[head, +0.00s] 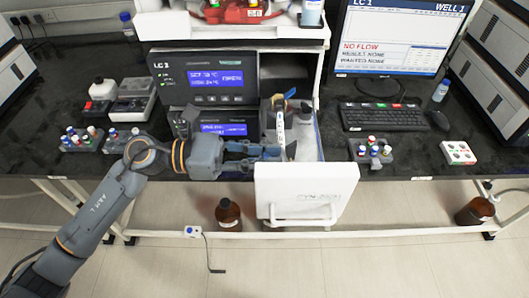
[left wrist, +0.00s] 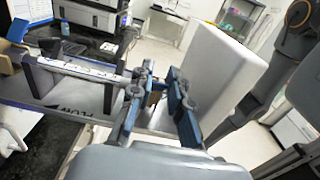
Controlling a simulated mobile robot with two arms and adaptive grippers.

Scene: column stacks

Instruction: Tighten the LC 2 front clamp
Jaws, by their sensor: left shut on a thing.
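An open drawer with a white front panel (head: 305,192) sticks out beside the stack marked LC 1 (head: 158,66). A slim silver column (head: 280,122) lies along it, with a blue lever (head: 290,93) at its far end. In the left wrist view the column (left wrist: 85,71) runs toward the white panel (left wrist: 225,68), over a plate with a flow marking. My left gripper (head: 272,152) is at the column's near end, just behind the panel. My right gripper is not in view. No LC 2 label is legible.
A monitor (head: 395,38) reads LC 1 and NO FLOW, above a keyboard (head: 383,117). Vial racks (head: 372,153) stand on the dark bench. A brown bottle (head: 228,213) stands on the floor left of the drawer. The bench right of the keyboard is partly clear.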

